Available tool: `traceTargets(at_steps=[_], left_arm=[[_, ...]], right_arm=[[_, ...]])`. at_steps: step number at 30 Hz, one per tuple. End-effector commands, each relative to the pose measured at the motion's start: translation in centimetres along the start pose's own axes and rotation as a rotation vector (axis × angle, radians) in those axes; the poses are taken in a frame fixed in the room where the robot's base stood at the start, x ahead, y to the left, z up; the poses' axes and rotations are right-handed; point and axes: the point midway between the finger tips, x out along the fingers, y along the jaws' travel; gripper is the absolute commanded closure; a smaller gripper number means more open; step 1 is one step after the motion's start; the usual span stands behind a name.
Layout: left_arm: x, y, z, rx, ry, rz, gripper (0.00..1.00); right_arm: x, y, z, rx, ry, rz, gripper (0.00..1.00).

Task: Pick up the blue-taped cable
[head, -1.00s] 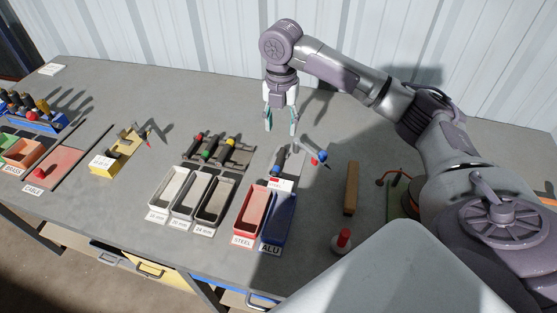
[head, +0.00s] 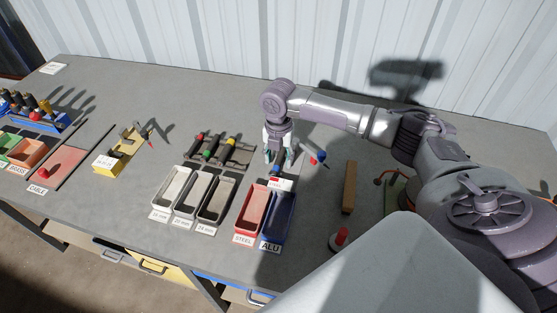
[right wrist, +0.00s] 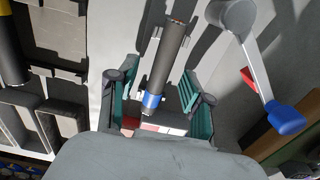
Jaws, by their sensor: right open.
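The blue-taped cable (right wrist: 168,62) is a short dark cylinder with a blue band near one end, seen in the right wrist view. It lies lengthwise between the fingers of my right gripper (right wrist: 157,98), with no clear contact. In the head view my right gripper (head: 277,158) points down over the cable's place and is open. There the gripper hides most of the cable; only a blue bit (head: 275,169) shows. My left gripper is not in view.
The red STEEL bin (head: 243,229) and blue ALU bin (head: 271,238) are in front. A rack of dark cylinders (head: 238,157) lies left.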

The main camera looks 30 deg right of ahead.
Motion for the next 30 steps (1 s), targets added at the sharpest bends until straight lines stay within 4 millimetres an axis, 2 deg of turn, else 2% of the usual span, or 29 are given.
traceTargets(at_steps=[4, 13, 23, 30], left_arm=[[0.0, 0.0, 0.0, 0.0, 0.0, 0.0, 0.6], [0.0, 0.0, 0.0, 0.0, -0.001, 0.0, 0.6], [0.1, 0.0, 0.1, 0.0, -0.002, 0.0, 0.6], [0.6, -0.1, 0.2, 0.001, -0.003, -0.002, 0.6]], right_arm=[[0.0, 0.0, 0.0, 0.0, 0.0, 0.0, 0.5], [-0.1, 0.0, 0.0, 0.0, 0.0, 0.0, 1.0], [-0.2, 0.0, 0.0, 0.0, -0.001, 0.001, 1.0], [-2.0, 0.1, 0.1, 0.0, -0.002, 0.002, 1.0]])
